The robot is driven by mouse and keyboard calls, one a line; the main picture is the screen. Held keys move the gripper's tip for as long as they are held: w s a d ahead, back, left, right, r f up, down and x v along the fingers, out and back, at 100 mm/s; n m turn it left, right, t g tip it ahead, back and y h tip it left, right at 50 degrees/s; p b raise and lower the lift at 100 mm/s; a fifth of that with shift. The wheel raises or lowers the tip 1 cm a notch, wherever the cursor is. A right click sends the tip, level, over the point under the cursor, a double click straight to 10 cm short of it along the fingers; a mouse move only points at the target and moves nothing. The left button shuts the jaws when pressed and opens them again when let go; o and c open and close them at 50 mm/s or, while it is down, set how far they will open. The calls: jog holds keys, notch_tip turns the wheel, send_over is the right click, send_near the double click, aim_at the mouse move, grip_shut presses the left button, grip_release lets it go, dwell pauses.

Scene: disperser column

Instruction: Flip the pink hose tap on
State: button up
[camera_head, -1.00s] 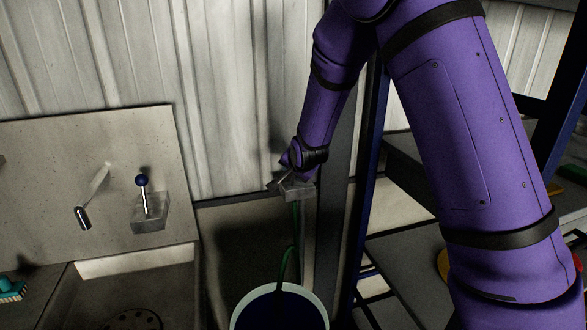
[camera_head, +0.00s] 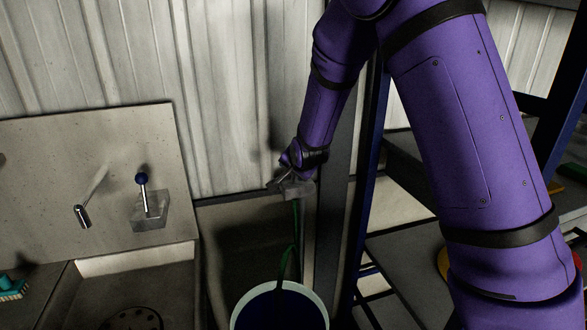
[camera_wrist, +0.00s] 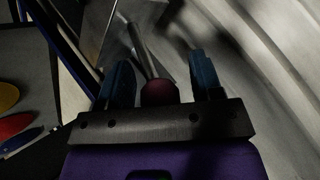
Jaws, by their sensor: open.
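The pink hose tap's lever shows in the wrist view as a metal rod with a dark pink ball knob (camera_wrist: 160,91) at its near end. My gripper (camera_wrist: 163,80) is open, with one blue finger on each side of the knob. The knob lies between the fingers, nearer the left one, close to the palm. I cannot tell whether a finger touches it. In the head view my gripper (camera_head: 283,180) is at the grey tap block (camera_head: 298,190) on the wall. The knob is hidden there by my wrist.
A green hose (camera_head: 285,262) runs from the tap block down into a bucket (camera_head: 236,312). Left is a sink with a blue-knobbed lever (camera_head: 142,179) and a spout (camera_head: 83,216). A dark blue post (camera_head: 367,160) and shelves (camera_head: 420,240) stand close on the right.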

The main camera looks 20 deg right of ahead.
jog(key=v, duration=1)
jog(key=shift+s+r, duration=0.25)
jog(key=s+d+r+n+g, duration=0.1)
jog(key=s+d+r+n, duration=0.1)
jog(key=s, duration=0.9)
jog(key=s+d+r+n+g, duration=0.2)
jog(key=s+r, duration=0.5)
jog(key=s, duration=0.4)
jog(key=s+d+r+n+g, duration=0.1)
jog(key=s+d+r+n, duration=0.2)
jog(key=s, duration=0.9)
jog(key=r+n, duration=0.1)
jog(key=n, duration=0.1)
jog(key=shift+d+r+n+g, duration=0.3)
jog(key=shift+r+g, duration=0.05)
jog(key=shift+g, duration=0.05)
jog(key=shift+s, duration=0.1)
